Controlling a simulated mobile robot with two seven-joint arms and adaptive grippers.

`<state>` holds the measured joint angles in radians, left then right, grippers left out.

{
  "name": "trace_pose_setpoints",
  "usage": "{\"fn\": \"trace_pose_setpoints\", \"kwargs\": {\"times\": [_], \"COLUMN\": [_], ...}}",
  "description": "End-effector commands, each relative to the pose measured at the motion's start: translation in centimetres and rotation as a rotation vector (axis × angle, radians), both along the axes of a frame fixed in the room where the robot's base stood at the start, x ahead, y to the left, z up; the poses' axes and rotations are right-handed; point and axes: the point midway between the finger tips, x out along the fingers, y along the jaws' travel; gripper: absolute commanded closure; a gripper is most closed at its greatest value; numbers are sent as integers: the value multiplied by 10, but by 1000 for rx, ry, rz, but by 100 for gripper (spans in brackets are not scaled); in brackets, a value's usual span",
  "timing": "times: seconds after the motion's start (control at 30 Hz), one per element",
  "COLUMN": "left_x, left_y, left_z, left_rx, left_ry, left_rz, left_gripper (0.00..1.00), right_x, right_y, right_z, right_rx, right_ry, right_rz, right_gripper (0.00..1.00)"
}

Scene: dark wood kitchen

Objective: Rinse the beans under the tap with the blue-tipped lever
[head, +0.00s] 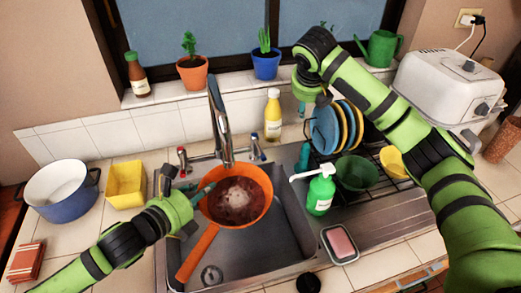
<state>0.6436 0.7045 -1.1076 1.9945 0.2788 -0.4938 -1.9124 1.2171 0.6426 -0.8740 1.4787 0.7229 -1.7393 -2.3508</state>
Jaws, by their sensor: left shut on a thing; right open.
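The orange strainer (268,190) with a long handle is over the sink and holds dark red beans (222,206). A whitish patch covers the middle of the beans below the spout; I cannot make out clearly whether water is falling. My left gripper (207,189) is shut on the strainer's left rim. The chrome tap (217,115) arches above the strainer. Its blue-tipped lever (257,151) is on the right and its red-tipped lever (182,158) on the left. My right gripper (302,104) is open and empty, above and right of the blue-tipped lever, apart from it.
A yellow bottle (273,115) stands behind the sink. A dish rack with plates (324,130), a green soap bottle (320,192) and a soap dish (340,243) are at the right. A yellow container (125,184) and a blue pot (62,194) stand left. Potted plants line the sill.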

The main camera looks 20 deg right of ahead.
Motion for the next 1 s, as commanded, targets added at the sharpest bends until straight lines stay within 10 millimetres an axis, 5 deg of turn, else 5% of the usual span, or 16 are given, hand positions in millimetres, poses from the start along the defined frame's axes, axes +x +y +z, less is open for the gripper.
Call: {"fn": "trace_pose_setpoints", "kwargs": {"times": [0.1, 0.33, 0.57, 1.0], "left_x": [0, 0, 0, 0], "left_y": [-1, -1, -1, -1], "left_z": [2, 2, 2, 2], "left_rx": [-4, -4, -4, -4], "left_ry": [-2, -2, -2, -2], "left_rz": [0, 0, 0, 0], "left_gripper": [100, 100, 100, 100], "right_x": [-11, -32, -33, -1], "right_y": [54, 112, 124, 123], "right_z": [-15, -32, -47, -122], "right_rx": [48, 113, 129, 129], "right_ry": [46, 105, 120, 119], "right_rz": [134, 277, 306, 301], "right_gripper": [54, 54, 54, 54]}}
